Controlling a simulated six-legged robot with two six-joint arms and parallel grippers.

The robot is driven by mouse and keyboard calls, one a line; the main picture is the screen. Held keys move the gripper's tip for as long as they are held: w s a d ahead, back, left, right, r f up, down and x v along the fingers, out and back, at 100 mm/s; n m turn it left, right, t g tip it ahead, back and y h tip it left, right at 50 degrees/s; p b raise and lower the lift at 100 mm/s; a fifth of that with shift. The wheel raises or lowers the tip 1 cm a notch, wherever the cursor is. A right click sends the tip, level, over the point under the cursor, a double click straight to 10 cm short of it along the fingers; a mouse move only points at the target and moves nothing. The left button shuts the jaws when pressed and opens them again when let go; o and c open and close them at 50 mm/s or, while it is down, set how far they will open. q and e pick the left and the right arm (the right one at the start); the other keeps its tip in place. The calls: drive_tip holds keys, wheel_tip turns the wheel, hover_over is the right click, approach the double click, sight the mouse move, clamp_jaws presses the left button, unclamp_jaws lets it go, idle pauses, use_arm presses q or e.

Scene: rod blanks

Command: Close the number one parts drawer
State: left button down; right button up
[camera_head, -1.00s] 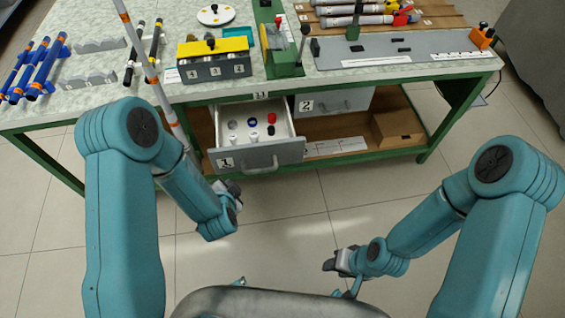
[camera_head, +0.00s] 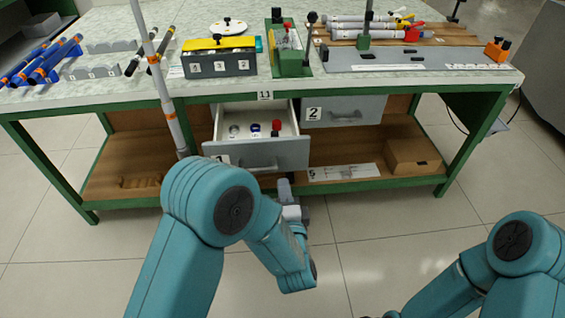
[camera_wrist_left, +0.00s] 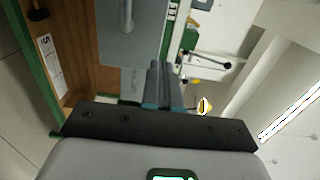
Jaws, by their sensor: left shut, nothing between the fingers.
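The number one drawer (camera_head: 240,153) stands pulled out under the workbench, in the head view, with its grey front and bar handle facing me. Its label is partly hidden behind my left arm. A few small parts, one with a red cap, sit inside. My left gripper (camera_head: 285,187) is shut and empty, just in front of and below the drawer front's right end. In the left wrist view, the shut fingers (camera_wrist_left: 163,85) point towards the bench beside a grey front (camera_wrist_left: 120,38) with a handle, seemingly this drawer's. Contact cannot be told. My right gripper is out of view.
The number two drawer (camera_head: 345,110) is shut at the right. A cardboard box (camera_head: 412,157) stands on the lower shelf (camera_head: 350,180). A pale upright rod (camera_head: 165,90) stands left of the drawer. The tiled floor in front is clear.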

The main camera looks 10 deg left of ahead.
use_arm(q)
drive_tip(key=b, duration=0.2)
approach(280, 143)
drive_tip(key=x, duration=0.6)
drive_tip(key=shift+s, duration=0.1)
drive_tip(key=shift+w+a+r, duration=0.1)
drive_tip(key=shift+w+a, duration=0.1)
drive_tip(key=shift+w, duration=0.3)
drive_tip(key=shift+w, duration=0.15)
